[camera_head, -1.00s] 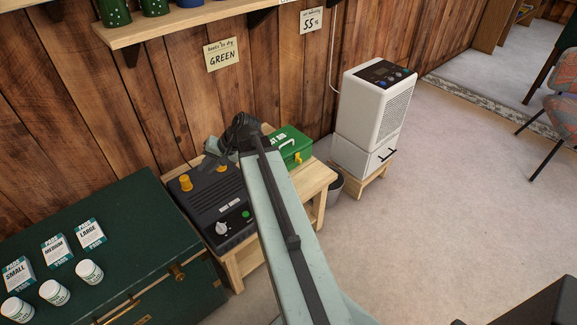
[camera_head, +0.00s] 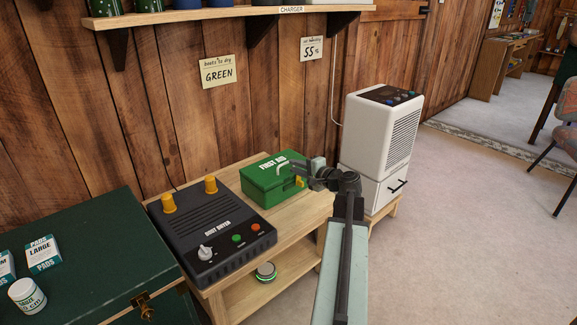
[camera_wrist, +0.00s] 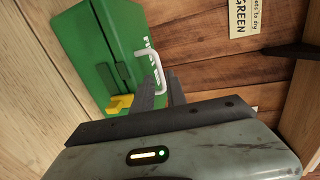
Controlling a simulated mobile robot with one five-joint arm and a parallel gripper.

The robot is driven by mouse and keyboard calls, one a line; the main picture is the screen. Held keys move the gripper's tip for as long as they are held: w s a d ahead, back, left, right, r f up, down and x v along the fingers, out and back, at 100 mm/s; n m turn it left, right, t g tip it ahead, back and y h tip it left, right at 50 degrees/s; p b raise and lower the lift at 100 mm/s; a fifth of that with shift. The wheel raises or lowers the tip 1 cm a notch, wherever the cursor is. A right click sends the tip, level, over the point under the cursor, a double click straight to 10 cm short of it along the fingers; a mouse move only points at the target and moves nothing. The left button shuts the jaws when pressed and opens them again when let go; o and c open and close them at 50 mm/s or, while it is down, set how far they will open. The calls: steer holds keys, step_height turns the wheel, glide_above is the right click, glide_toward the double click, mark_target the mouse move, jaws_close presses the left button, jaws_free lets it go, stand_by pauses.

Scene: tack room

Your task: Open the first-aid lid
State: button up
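The green first-aid box (camera_head: 268,184) sits on the wooden bench with its lid (camera_head: 262,168) closed. A white handle (camera_head: 284,165) and a yellow latch (camera_head: 300,182) show on it. The box (camera_wrist: 88,45), white handle (camera_wrist: 154,58) and yellow latch (camera_wrist: 119,104) also show in the wrist view. My gripper (camera_head: 306,171) is at the box's right side, close to the handle. In the wrist view my dark fingers (camera_wrist: 162,92) overlap the handle's lower end. I cannot tell whether they touch it or how far apart they are.
A black boot dryer (camera_head: 207,228) stands left of the box on the bench (camera_head: 262,228). A white appliance (camera_head: 380,140) stands close on the right. A shelf (camera_head: 225,14) overhangs the wall behind. A green trunk (camera_head: 90,255) is at lower left; open floor lies right.

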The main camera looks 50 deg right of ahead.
mark_target(286, 163)
steer(key=b+x, duration=0.1)
steer(key=x, duration=0.4)
steer(key=shift+w+f, duration=0.2)
steer(key=shift+w, duration=0.15)
jaws_close()
stand_by(0.8)
